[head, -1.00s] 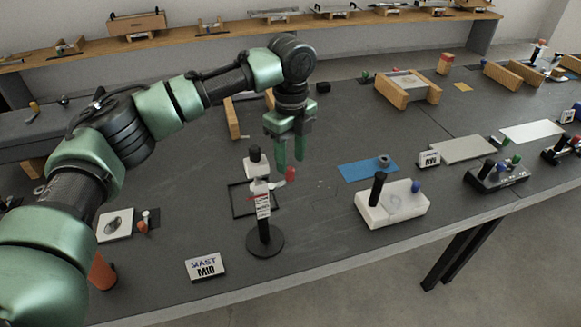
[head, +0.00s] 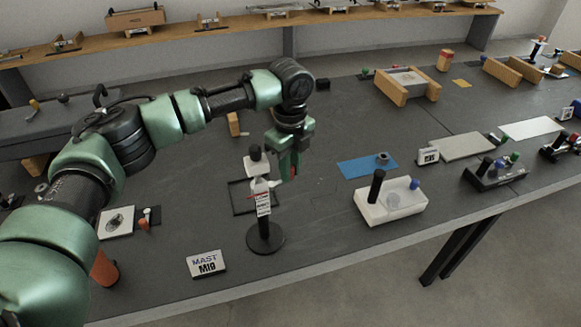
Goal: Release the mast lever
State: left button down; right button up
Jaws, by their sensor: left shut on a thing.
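The mast (head: 263,215) is a short black post on a round black base near the table's front edge. A white and red label hangs on its upper part. A sign reading "MAST" (head: 206,264) stands to the left of the base. My right gripper is not in view.
A white block with a black handle and blue knob (head: 391,208) stands right of the mast. A blue mat (head: 366,168) lies behind it. A black square frame (head: 238,208) and a white-topped post (head: 256,163) are close behind the mast.

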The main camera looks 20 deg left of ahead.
pick_arm(q)
jog(key=n+p, duration=0.1)
jog(key=p, duration=0.2)
jog(key=shift+w+a+r+n, duration=0.25)
jog(key=shift+a+n, duration=0.05)
jog(key=shift+n, duration=0.1)
jog(key=shift+w+a+f+n+p, duration=0.1)
jog(key=shift+a+f+n+p, duration=0.1)
jog(key=shift+n+p, duration=0.15)
jog(key=shift+d, duration=0.1)
jog(key=c, duration=1.3)
grip_release()
jog(key=shift+o, duration=0.2)
notch_tip(320, 180, up, 8)
jog(key=shift+f+b, duration=0.15)
jog(key=shift+b, duration=0.95)
